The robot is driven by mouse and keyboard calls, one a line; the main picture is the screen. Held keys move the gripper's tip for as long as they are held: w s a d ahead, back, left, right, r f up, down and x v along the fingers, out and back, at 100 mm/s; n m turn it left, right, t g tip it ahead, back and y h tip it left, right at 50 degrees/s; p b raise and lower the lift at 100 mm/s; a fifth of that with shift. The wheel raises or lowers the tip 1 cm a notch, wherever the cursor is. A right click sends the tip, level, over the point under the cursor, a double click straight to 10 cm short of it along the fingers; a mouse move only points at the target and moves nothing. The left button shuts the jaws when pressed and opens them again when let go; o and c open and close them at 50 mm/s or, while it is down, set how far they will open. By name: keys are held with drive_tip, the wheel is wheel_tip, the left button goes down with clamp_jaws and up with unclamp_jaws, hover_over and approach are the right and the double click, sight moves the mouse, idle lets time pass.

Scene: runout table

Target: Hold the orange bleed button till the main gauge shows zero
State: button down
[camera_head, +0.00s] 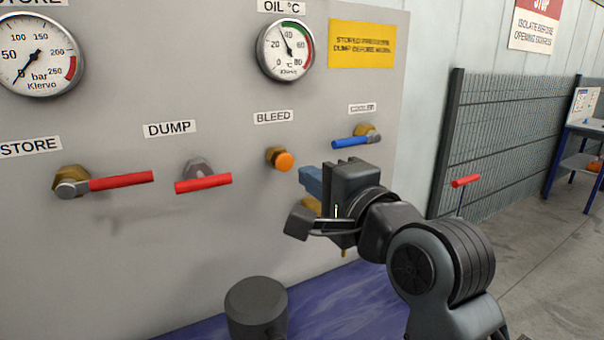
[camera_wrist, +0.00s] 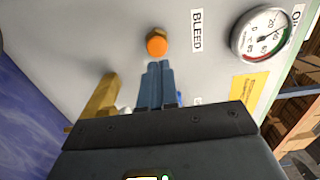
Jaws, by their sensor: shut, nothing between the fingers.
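The orange bleed button (camera_head: 285,161) sticks out of the grey panel on a brass fitting, under the BLEED label. It also shows in the wrist view (camera_wrist: 157,46), just beyond my fingertips. My gripper (camera_head: 308,178) is shut and empty, its blue fingers together and pointing at the panel. The tips are right of and slightly below the button in the head view, with a small gap showing. No gauge in view is labelled main. The bar gauge (camera_head: 38,55) at the upper left, under a cut-off label, has its needle at the low end of the scale, near zero.
Red-handled valves (camera_head: 122,181) and (camera_head: 204,184) are left of the button. A blue-handled valve (camera_head: 356,141) sits close above my gripper. The oil temperature gauge (camera_head: 286,48) is higher up. A dark cylinder (camera_head: 256,305) stands below. A mesh fence (camera_head: 510,135) is at the right.

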drive_tip(key=v, duration=0.6)
drive_tip(key=shift+b, duration=0.35)
drive_tip(key=shift+d, duration=0.15)
